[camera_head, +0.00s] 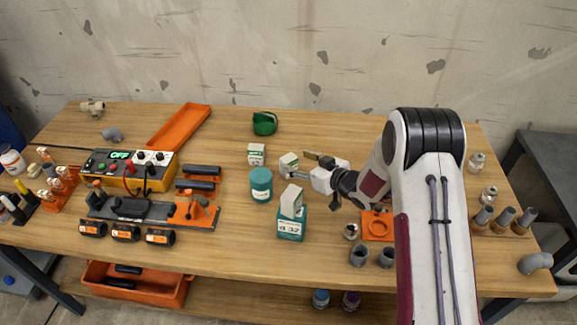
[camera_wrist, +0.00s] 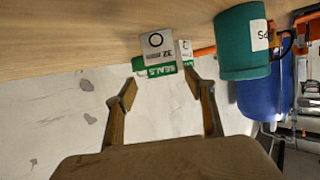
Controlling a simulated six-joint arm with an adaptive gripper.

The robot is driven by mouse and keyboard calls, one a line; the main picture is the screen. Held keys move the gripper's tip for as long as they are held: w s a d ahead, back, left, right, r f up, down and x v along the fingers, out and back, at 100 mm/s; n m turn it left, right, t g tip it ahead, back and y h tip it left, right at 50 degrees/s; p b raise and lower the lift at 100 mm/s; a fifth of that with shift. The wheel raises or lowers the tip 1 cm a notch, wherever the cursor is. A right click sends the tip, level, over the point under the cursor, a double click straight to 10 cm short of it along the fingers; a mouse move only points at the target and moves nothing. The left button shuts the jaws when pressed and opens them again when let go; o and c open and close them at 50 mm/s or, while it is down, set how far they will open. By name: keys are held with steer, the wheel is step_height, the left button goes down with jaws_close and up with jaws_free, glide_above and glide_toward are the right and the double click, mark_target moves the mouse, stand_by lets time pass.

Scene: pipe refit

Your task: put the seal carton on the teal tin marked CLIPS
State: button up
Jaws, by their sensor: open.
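A small white carton with a green band, marked SEALS, stands on the bench just beyond my open fingertips in the wrist view (camera_wrist: 158,52), and it also shows in the head view (camera_head: 289,160). My gripper (camera_head: 300,165) points left at this carton; its jaws (camera_wrist: 161,89) are apart, with nothing visible between them. A round teal tin (camera_head: 261,184) with a pale label stands to the front left of the carton; it also shows in the wrist view (camera_wrist: 240,45), its label only partly in sight. I cannot read CLIPS on it.
A similar white and green carton (camera_head: 257,153) stands farther left. A teal box (camera_head: 291,226) with a grey-white carton (camera_head: 292,201) on top stands in front. A green mug (camera_head: 264,122) is behind. An orange tray (camera_head: 180,127) lies back left.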

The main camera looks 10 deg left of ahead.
mark_target(292, 161)
steer(key=shift+w+a+f, duration=0.35)
steer(key=shift+a, duration=0.2)
steer(key=shift+w+a+f, duration=0.3)
steer(key=shift+a+f, duration=0.05)
steer(key=shift+a, duration=0.2)
steer(key=shift+x, duration=0.95)
steer(key=shift+r, duration=0.1)
steer(key=shift+c, duration=0.3)
steer(key=c, duration=1.2)
steer(key=shift+r, duration=0.1)
steer(key=shift+c, duration=0.2)
steer(key=shift+r, duration=4.9)
steer(key=shift+d, duration=0.1)
